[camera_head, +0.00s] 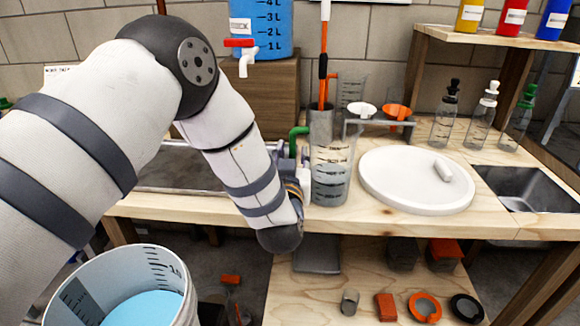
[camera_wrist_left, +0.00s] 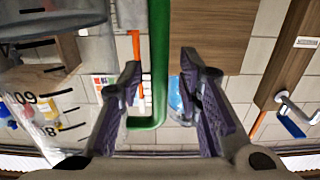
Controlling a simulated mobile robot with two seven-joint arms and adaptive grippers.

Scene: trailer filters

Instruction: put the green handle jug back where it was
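The green handle jug (camera_head: 331,172) is clear with dark graduation marks and stands upright on the wooden counter (camera_head: 400,222). Its green handle (camera_head: 298,133) is on the jug's left side. My left gripper (camera_head: 291,170) is at that handle, partly hidden by my own arm. In the left wrist view, the green handle (camera_wrist_left: 157,60) runs between the two spread fingers of my left gripper (camera_wrist_left: 162,72), with a gap on the right finger's side. Contact with the left finger cannot be told. The clear jug wall (camera_wrist_left: 45,95) shows at the left there. My right gripper is not in view.
A white round board (camera_head: 400,190) with a small white piece lies right of the jug. Behind are an orange-handled jug (camera_head: 352,88) and a holder with funnels (camera_head: 397,113). Several bottles (camera_head: 479,120) and a sink (camera_head: 520,190) are at right. A bucket (camera_head: 125,285) is at lower left.

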